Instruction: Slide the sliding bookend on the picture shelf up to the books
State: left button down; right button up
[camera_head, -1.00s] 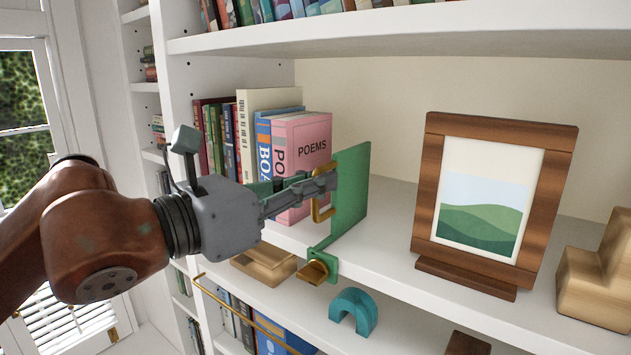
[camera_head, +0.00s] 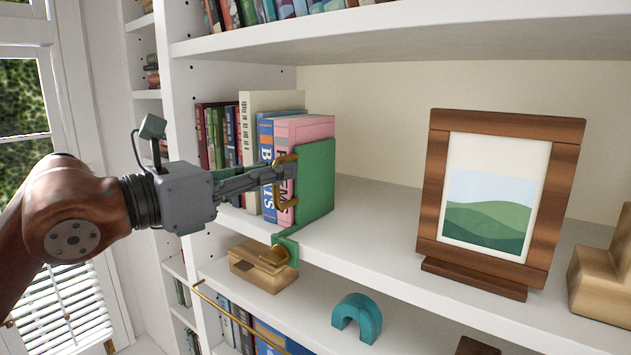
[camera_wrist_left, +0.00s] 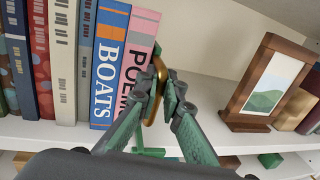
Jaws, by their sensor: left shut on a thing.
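The green sliding bookend (camera_head: 318,185) stands upright on the picture shelf (camera_head: 380,240), with a brass handle (camera_head: 284,204) on its near edge and a green clamp with a brass knob (camera_head: 277,256) at the shelf's front edge. The row of books (camera_head: 255,125) stands to its left, ending in the pink Poems book (camera_head: 306,127). The bookend is right beside the pink book; I cannot tell whether they touch. My left gripper (camera_head: 283,173) is shut on the brass handle, which also shows between its fingers in the left wrist view (camera_wrist_left: 158,86). My right gripper is not in view.
A wooden picture frame (camera_head: 495,200) stands on the same shelf to the right, with bare shelf between it and the bookend. A wooden box (camera_head: 262,268) and a teal arch (camera_head: 357,317) are on the shelf below. Another shelf (camera_head: 400,32) overhangs above.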

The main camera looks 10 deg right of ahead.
pick_arm(q)
jog(key=c, duration=2.4)
grip_release()
jog(key=o, duration=0.3)
jog(key=shift+s+a, duration=0.1)
jog(key=v, duration=1.1)
jog(key=shift+s+a, duration=0.25)
jog(key=shift+a, duration=0.05)
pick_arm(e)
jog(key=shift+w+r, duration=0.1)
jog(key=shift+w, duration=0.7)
